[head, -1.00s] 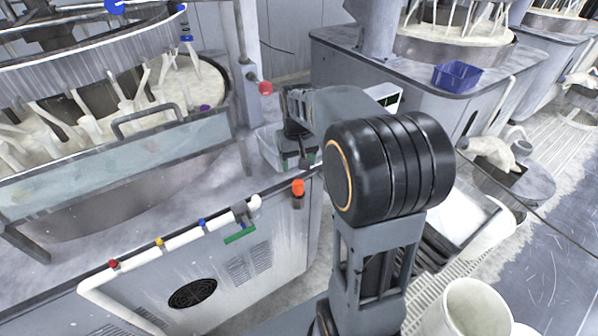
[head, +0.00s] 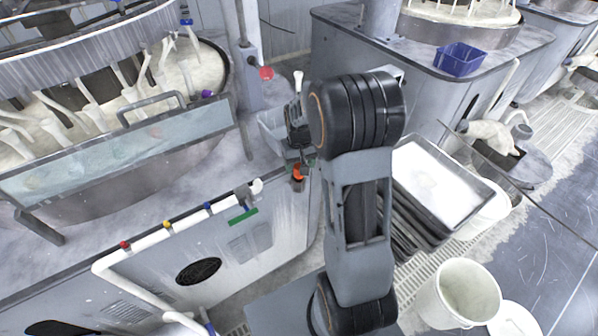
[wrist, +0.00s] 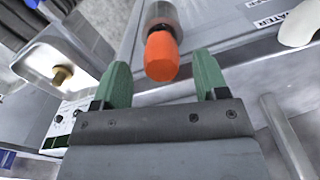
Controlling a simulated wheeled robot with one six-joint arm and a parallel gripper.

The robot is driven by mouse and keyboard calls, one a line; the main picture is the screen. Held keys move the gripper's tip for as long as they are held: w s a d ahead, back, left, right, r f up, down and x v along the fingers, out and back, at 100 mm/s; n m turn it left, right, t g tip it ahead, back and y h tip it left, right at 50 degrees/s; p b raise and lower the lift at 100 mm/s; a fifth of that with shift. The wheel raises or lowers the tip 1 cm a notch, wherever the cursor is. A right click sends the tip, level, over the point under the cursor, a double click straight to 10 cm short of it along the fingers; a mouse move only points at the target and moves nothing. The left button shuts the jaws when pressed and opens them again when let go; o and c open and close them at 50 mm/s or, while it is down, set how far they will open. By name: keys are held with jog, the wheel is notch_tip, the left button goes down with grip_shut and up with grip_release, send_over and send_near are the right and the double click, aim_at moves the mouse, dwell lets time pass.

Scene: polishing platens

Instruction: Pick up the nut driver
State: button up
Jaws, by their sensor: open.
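An orange-ended piece with a grey metal cylinder, which looks like the nut driver (head: 298,173), sits at the front edge of the left machine in the head view. In the wrist view its orange end (wrist: 161,57) shows large at the top middle, with the grey cylinder beyond it. My gripper (head: 301,159) is just above it in the head view. In the wrist view its two green fingers are apart, one on each side of the orange end in the picture. I see no contact, and the depth between them is hard to tell.
A pale bin (head: 272,133) stands on the ledge beside my gripper. A white pipe with coloured valves (head: 187,222) runs along the machine front. A blue bin (head: 458,59) is on the back machine. A white bucket (head: 428,298) and a grey tray (head: 478,190) are at the right.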

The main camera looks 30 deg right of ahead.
aim_at(299, 176)
jog(key=shift+f, duration=1.6)
jog(key=shift+c, duration=0.3)
jog(key=c, duration=1.1)
jog(key=shift+o, duration=0.2)
jog(key=shift+w+r, duration=0.1)
